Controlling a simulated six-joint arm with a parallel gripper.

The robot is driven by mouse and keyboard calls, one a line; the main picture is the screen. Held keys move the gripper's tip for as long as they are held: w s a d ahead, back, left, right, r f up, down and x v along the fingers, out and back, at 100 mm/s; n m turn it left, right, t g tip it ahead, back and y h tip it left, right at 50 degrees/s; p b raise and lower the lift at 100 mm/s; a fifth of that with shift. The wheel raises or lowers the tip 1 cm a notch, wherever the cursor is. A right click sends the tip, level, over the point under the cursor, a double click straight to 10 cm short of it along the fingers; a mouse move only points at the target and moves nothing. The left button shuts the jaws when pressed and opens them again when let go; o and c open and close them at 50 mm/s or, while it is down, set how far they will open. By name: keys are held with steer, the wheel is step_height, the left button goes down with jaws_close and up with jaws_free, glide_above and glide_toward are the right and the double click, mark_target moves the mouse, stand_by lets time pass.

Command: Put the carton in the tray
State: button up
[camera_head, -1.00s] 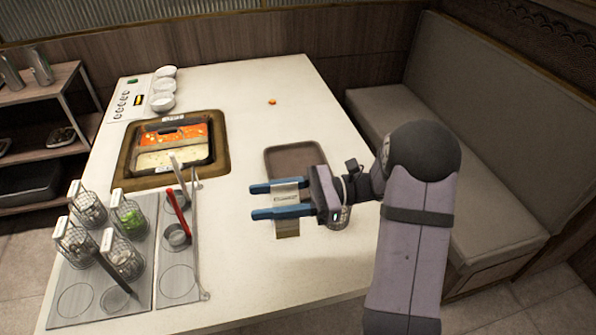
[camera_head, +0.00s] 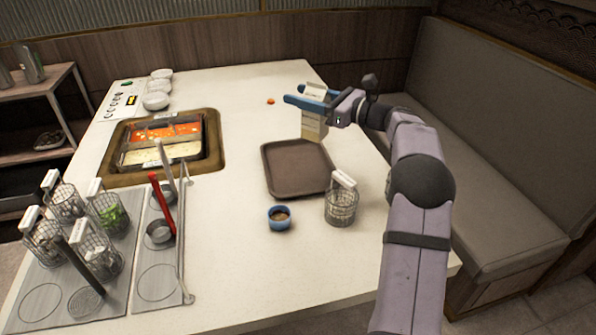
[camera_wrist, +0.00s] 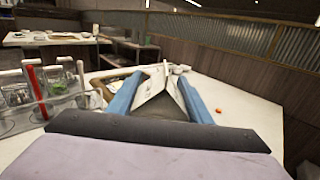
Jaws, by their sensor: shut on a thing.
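The carton (camera_head: 312,121) is pale and box-shaped, with printing too small to read. My gripper (camera_head: 305,97) is shut on its upper part and holds it upright at the far right side of the tray. I cannot tell whether the carton's base touches the table. In the wrist view the carton (camera_wrist: 157,82) shows between my blue fingers, its lower part hidden. The brown tray (camera_head: 297,168) lies flat and empty on the white table, nearer than the carton.
A small blue bowl (camera_head: 279,217) and a wire basket with a white handle (camera_head: 341,200) stand just in front of the tray. A two-part hot pot (camera_head: 162,142) is sunk in the table at left. Several baskets and ladles stand at front left. A small orange piece (camera_head: 270,101) lies behind.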

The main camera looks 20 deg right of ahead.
step_height(320, 180, down, 11)
stand_by(0.7)
steer(key=shift+f, duration=0.2)
steer(key=shift+f, duration=1.75)
steer(key=shift+f, duration=0.15)
steer(key=o, duration=1.5)
steer(key=shift+s, duration=0.1)
steer(key=shift+c, duration=0.2)
steer(key=v, duration=1.2)
steer(key=shift+b, duration=0.4)
